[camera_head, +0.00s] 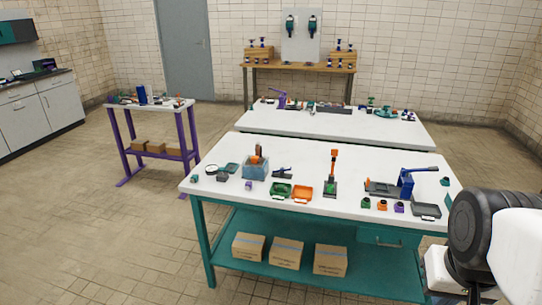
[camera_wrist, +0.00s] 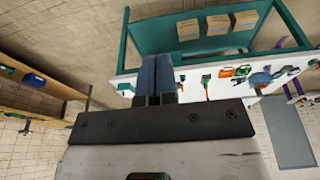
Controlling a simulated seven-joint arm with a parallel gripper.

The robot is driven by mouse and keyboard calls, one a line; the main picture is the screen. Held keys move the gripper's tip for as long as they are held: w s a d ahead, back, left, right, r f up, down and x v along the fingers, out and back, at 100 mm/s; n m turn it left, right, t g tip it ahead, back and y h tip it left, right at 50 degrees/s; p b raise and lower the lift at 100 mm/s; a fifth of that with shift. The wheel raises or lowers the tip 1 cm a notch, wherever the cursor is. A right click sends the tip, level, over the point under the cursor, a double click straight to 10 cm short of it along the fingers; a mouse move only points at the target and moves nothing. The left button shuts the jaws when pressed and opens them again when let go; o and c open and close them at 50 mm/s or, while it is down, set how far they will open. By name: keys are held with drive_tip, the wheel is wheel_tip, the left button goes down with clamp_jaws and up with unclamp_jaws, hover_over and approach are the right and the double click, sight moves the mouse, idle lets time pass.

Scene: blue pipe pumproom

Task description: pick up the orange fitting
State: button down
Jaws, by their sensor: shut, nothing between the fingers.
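A small orange fitting (camera_head: 382,205) stands near the front edge of the white-topped front table (camera_head: 345,211), toward its right side. It is between a green fitting (camera_head: 366,203) and a purple fitting (camera_head: 399,208). My gripper (camera_wrist: 155,62) shows in the wrist view with its two blue-grey fingers closed together and empty. It is apart from the fitting, with the table beyond it. I cannot make out the orange fitting in the wrist view. The head view shows part of my arm at the lower right, but not the fingers.
A blue press (camera_head: 406,184) stands behind the fittings, and a dark grey tray (camera_head: 427,211) lies to their right. An orange tray (camera_head: 302,193), a green tray (camera_head: 280,190) and an upright orange-handled tool (camera_head: 332,172) are to the left. Cardboard boxes (camera_head: 288,254) sit on the lower shelf.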

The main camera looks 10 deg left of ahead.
drive_tip(key=c, duration=1.8)
unclamp_jaws()
drive_tip(key=o, duration=0.7)
drive_tip(key=w+a+r+m+g+y, duration=0.1)
drive_tip(key=w+a+m+y, duration=0.15)
drive_tip(key=w+a, duration=0.8)
drive_tip(key=w+a+r+m+y, duration=0.1)
drive_tip(key=w+a+m+y, duration=0.15)
drive_tip(key=w, duration=1.45)
drive_tip(key=w+a+r+m+g+y, duration=0.1)
drive_tip(key=w+a+r+m+y, duration=0.15)
drive_tip(key=w+a, duration=0.8)
drive_tip(key=w+a+f+m+y, duration=0.2)
drive_tip(key=w+a+f, duration=0.5)
drive_tip(key=w, duration=0.5)
drive_tip(key=w+a+f+m+y, duration=0.2)
drive_tip(key=w+a+f+m, duration=0.3)
drive_tip(key=w, duration=0.7)
drive_tip(key=w+a+f+m+y, duration=0.2)
drive_tip(key=w+a+f+m, duration=0.1)
drive_tip(key=w+a+f, duration=0.7)
drive_tip(key=shift+w+f+g, duration=0.3)
drive_tip(key=shift+w+f, duration=0.9)
drive_tip(key=shift+f, duration=0.3)
